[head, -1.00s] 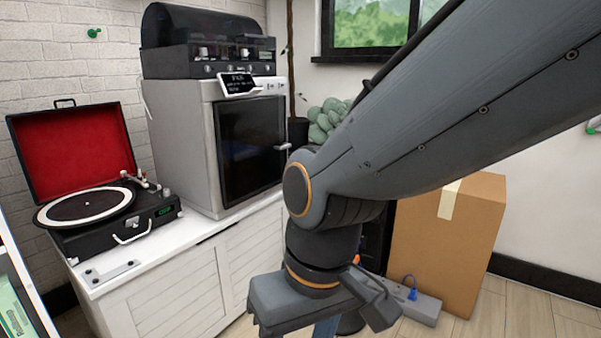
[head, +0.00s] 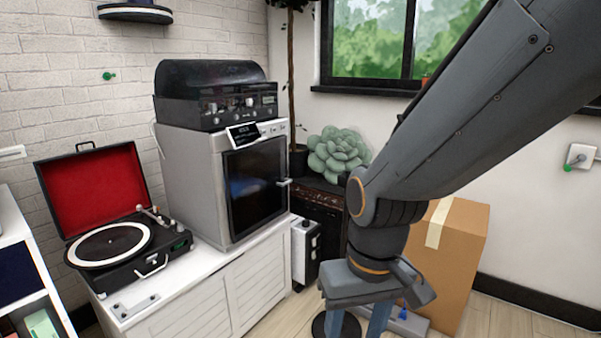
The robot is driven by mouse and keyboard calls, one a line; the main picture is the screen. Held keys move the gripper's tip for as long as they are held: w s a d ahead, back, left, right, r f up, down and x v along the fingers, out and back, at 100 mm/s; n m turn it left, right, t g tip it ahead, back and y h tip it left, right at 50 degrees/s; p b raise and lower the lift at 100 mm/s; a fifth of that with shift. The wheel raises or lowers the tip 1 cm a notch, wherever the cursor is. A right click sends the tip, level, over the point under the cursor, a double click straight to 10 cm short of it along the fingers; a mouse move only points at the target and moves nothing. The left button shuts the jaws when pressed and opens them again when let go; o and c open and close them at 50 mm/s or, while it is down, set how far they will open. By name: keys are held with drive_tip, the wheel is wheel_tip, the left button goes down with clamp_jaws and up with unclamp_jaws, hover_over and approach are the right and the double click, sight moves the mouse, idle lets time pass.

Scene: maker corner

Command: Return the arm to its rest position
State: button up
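My arm comes in from the upper right and bends down at an orange-ringed joint. My gripper (head: 357,323) hangs from it at the lower middle, pointing at the floor. Its two blue-grey fingers stand apart with nothing seen between them; their tips run to the bottom edge of the picture. The gripper is in front of a cardboard box (head: 465,262) and to the right of the white cabinet (head: 186,306).
On the cabinet are an open record player (head: 108,245) with a red lid and a grey oven-like machine (head: 188,180) with a black unit (head: 215,96) on top. A green plant (head: 337,152) stands behind. A power strip (head: 409,324) lies on the floor by the box.

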drive_tip(key=s+d+r+m+p, duration=0.2)
drive_tip(key=d+r+p, duration=0.9)
drive_tip(key=p, duration=0.4)
drive_tip(key=shift+s+r+m+h, duration=0.15)
drive_tip(key=shift+r+m+h, duration=0.25)
drive_tip(key=shift+r, duration=0.45)
